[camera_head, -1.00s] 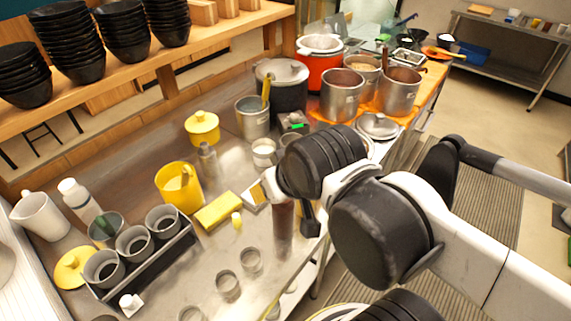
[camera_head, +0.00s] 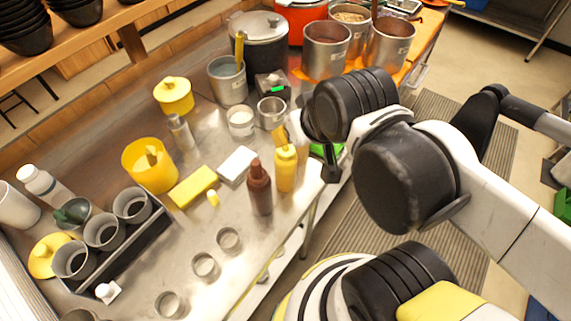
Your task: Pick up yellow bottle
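The yellow bottle (camera_head: 286,168) is a squeeze bottle with a pointed tip. It stands upright near the counter's front edge, right next to a brown bottle (camera_head: 260,187). My gripper (camera_head: 318,152) is just right of and above the yellow bottle in the picture, beneath my black wrist joint. The wrist hides most of it, and one dark finger-like part points down. I cannot tell whether it is open or shut. The yellow bottle stands apart on the counter and does not look held.
A white block (camera_head: 237,165), a yellow sponge (camera_head: 194,186) and a yellow container (camera_head: 150,166) lie left of the bottles. Metal cups (camera_head: 205,265) stand near the front edge. A rack of cups (camera_head: 127,250) is at left. Pots (camera_head: 326,50) stand at the back.

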